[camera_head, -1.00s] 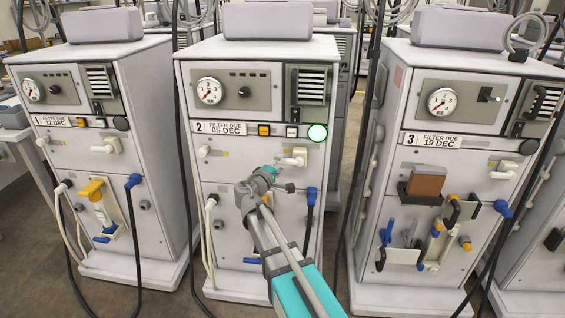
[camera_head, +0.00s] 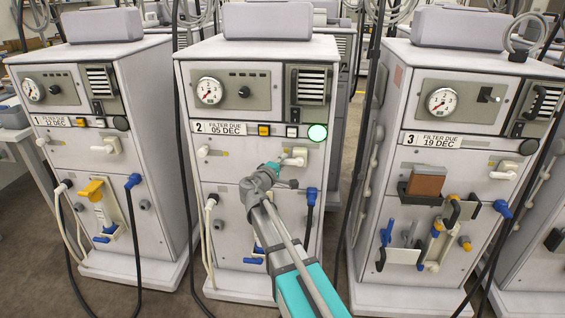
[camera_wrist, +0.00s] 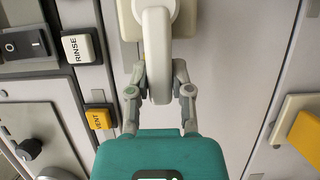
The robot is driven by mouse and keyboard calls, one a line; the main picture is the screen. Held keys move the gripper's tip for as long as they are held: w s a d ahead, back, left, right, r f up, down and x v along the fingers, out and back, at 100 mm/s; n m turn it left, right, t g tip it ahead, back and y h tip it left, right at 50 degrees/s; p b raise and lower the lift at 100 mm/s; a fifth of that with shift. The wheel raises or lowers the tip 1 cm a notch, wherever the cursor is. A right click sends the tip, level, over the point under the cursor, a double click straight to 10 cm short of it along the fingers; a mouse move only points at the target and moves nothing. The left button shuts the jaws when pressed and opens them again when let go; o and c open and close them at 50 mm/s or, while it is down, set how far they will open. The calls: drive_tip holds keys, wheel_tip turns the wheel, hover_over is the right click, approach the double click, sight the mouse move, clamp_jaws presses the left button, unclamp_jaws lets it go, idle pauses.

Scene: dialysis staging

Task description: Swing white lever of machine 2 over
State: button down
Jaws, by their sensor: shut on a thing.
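Machine 2 (camera_head: 228,165) stands in the middle of the head view, labelled "2" and "FILTER DUE 05 DEC". Its white lever (camera_head: 292,162) is on the right of the front panel, below the green lit button. In the wrist view the lever (camera_wrist: 156,50) is a rounded white bar on a cream mount, coming down between the two fingers. My gripper (camera_wrist: 160,92) is shut on the lever, one grey finger on each side. In the head view my gripper (camera_head: 279,170) is at the lever and partly overlaps it.
In the wrist view a RINSE switch (camera_wrist: 78,47) and a yellow VENT button (camera_wrist: 99,118) lie left of my gripper. Machine 1 (camera_head: 82,160) and machine 3 (camera_head: 450,170) stand either side. A blue connector (camera_head: 311,195) with a hose hangs below the lever.

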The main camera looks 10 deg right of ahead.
drive_tip(key=shift+f, duration=0.15)
drive_tip(key=f+n+b, duration=0.1)
drive_tip(key=b, duration=0.1)
drive_tip(key=shift+f+n+t+b, duration=0.1)
drive_tip(key=shift+n+t+b, duration=0.2)
drive_tip(key=shift+n+t, duration=0.1)
drive_tip(key=n+b, duration=0.1)
drive_tip(key=n+t+b, duration=0.1)
drive_tip(key=shift+d+f+n+h, duration=0.15)
drive_tip(key=shift+f+n+h, duration=0.15)
drive_tip(key=shift+f+n, duration=0.1)
drive_tip(key=c, duration=0.5)
unclamp_jaws()
drive_tip(key=shift+r, duration=0.25)
